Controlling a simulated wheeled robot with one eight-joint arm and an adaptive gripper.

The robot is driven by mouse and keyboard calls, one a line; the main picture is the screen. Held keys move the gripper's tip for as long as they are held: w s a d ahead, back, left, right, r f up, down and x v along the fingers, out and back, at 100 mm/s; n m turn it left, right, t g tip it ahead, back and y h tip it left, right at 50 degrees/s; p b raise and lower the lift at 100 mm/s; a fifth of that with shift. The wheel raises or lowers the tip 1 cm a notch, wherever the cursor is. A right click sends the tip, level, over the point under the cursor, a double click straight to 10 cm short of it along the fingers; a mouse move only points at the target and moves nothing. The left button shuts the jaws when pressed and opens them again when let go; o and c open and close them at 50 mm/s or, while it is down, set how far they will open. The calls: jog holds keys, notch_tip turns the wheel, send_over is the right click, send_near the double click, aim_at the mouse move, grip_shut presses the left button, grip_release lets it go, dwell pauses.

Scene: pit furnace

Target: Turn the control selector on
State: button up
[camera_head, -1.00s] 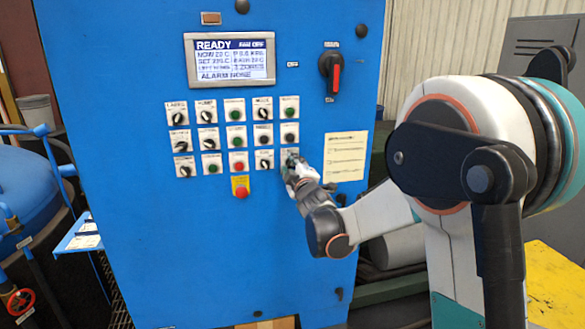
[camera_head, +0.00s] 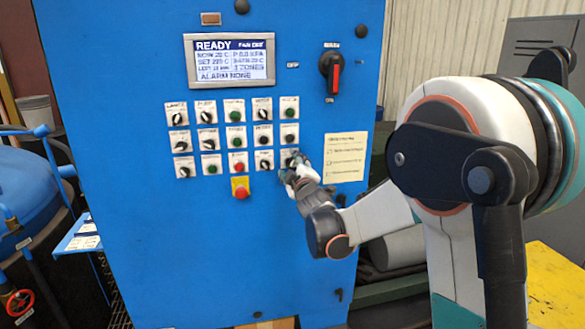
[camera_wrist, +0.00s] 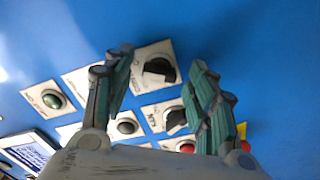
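The control selector (camera_wrist: 158,70) is a black rotary knob on a white label plate, whose print is blurred. It shows between my fingers in the wrist view. In the head view it is at the lower right corner of the grid of controls, largely hidden by my gripper (camera_head: 289,168). My gripper in the wrist view (camera_wrist: 160,72) is open, with one green-grey finger on each side of the knob and a visible gap to each. I cannot tell how far the fingertips are from the panel, or which setting the knob points to.
Close by are a fan selector (camera_wrist: 175,120), a red button (camera_head: 238,167) and a red emergency button (camera_head: 240,188) on yellow. The blue cabinet (camera_head: 200,260) also carries a display (camera_head: 231,59) reading READY and a red-handled main switch (camera_head: 331,70). A paper notice (camera_head: 345,157) is to the right.

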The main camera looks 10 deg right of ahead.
jog(key=s, duration=1.2)
jog(key=s+f+m+g+b, duration=0.1)
jog(key=s+f+m+g, duration=0.2)
jog(key=s, duration=0.8)
jog(key=s+f+m+g+b, duration=0.1)
jog(key=s+f+m+g, duration=0.3)
jog(key=s, duration=0.8)
jog(key=s+f+m+g+b, duration=0.2)
jog(key=s+f+m+g, duration=0.2)
jog(key=s, duration=0.7)
notch_tip(320, 180, down, 2)
jog(key=shift+s+f+m, duration=0.1)
jog(key=shift+s+m, duration=0.3)
jog(key=shift+c, duration=0.3)
